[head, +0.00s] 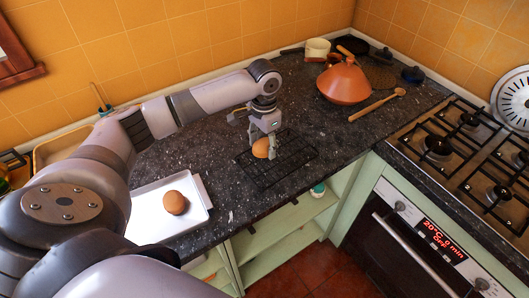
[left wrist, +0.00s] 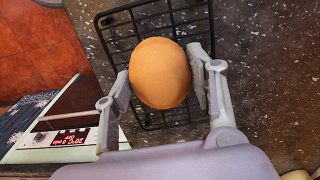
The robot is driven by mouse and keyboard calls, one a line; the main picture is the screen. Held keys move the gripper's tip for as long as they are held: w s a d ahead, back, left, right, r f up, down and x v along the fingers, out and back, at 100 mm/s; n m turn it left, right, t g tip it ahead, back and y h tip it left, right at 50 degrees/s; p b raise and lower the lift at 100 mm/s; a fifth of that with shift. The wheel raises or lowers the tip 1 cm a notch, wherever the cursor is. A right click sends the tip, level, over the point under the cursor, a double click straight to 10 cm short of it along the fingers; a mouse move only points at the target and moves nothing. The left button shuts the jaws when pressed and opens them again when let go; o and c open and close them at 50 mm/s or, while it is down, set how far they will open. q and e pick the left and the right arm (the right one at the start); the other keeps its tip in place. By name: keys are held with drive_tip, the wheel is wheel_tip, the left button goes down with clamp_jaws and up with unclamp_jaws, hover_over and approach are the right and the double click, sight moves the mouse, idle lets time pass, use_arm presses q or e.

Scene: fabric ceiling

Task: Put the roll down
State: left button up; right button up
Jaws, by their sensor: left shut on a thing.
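An orange-brown roll (head: 262,148) is between the fingers of my left gripper (head: 265,142), which is shut on it. The left wrist view shows the roll (left wrist: 160,73) held between both fingertips, above a black wire rack (left wrist: 113,22). In the head view the rack (head: 290,163) lies on the dark speckled counter, under and around the roll. I cannot tell whether the roll touches the rack. A second roll (head: 175,202) sits on a white tray (head: 143,222) at the left. My right gripper is not in view.
A gas hob (head: 465,150) is at the right, above an oven (head: 420,240). The counter (head: 225,185) between tray and rack is clear.

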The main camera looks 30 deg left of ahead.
sight(264, 163)
use_arm(q)
drive_tip(key=shift+f+p, duration=0.45)
drive_tip(key=shift+f, duration=2.2)
drive_tip(key=shift+f, duration=0.15)
drive_tip(key=o, duration=1.1)
drive_tip(key=shift+o, duration=0.2)
wheel_tip(264, 163, up, 12)
drive_tip(key=shift+r+b, duration=0.2)
drive_tip(key=shift+b, duration=0.9)
drive_tip(key=shift+f, duration=0.1)
